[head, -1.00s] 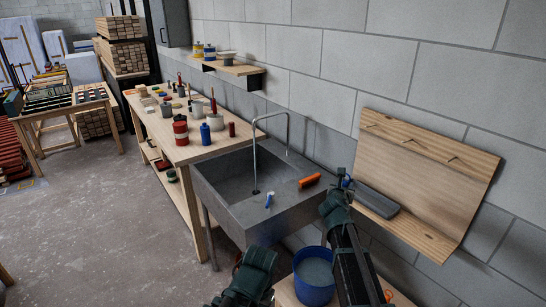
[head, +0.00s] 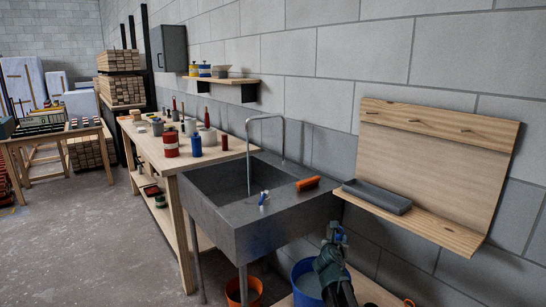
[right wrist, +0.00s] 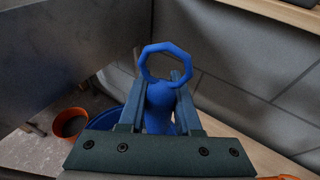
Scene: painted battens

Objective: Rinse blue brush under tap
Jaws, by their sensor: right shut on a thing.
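My right gripper (head: 337,238) is shut on a blue brush, whose blue handle (right wrist: 160,98) and ring end (right wrist: 166,64) show in the right wrist view. Its bristles are hidden. In the head view a bit of blue shows at the gripper's tips. The gripper is in front of and to the right of the grey sink (head: 222,221), above the blue bucket (head: 304,281). The thin grey tap (head: 265,118) arches over the sink basin. My left gripper is not in view.
A small blue-and-white thing (head: 264,198) and an orange thing (head: 308,183) lie on the sink's rim. An orange bucket (head: 243,291) stands below the sink. A wooden rack (head: 437,172) with a grey tray (head: 377,196) is at right. Several tins crowd the bench (head: 160,149).

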